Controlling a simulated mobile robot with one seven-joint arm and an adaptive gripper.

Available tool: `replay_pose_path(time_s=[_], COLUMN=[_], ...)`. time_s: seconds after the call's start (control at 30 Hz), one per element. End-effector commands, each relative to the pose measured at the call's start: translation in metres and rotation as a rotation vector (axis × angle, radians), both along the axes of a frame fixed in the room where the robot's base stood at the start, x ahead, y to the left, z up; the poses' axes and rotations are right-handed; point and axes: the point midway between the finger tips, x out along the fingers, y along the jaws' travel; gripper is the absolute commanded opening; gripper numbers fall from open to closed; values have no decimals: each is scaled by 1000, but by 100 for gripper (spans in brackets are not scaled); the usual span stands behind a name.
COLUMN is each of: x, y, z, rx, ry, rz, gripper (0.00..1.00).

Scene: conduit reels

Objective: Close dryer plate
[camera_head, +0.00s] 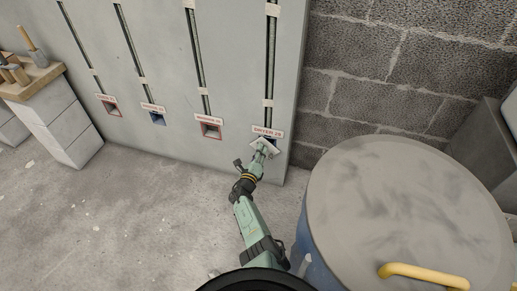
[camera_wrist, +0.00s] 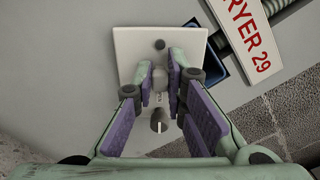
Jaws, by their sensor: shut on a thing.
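The red-lettered DRYER 29 label (camera_wrist: 252,34) is right of the opening. In the head view, my gripper (camera_head: 263,150) is at the plate just below that label (camera_head: 268,132).
Other labelled openings, two red-framed (camera_head: 210,129) and one blue (camera_head: 158,118), line the panel to the left. A large grey-lidded drum (camera_head: 400,210) stands close to my arm's right. A block bench (camera_head: 60,120) is far left. Floor between is clear.

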Motion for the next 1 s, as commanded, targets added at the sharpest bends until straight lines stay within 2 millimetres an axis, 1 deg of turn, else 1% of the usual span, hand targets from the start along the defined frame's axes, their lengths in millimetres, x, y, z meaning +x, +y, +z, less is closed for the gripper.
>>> replay_pose_path(time_s=[0.03, 0.5, 0.73, 1.0], x=[2, 1, 1, 1], y=[-1, -4, -5, -5], z=[7, 15, 17, 18], rx=[-46, -443, -573, -649], ry=[12, 140, 182, 206], rz=[2, 2, 0, 0], gripper=[0, 0, 0, 0])
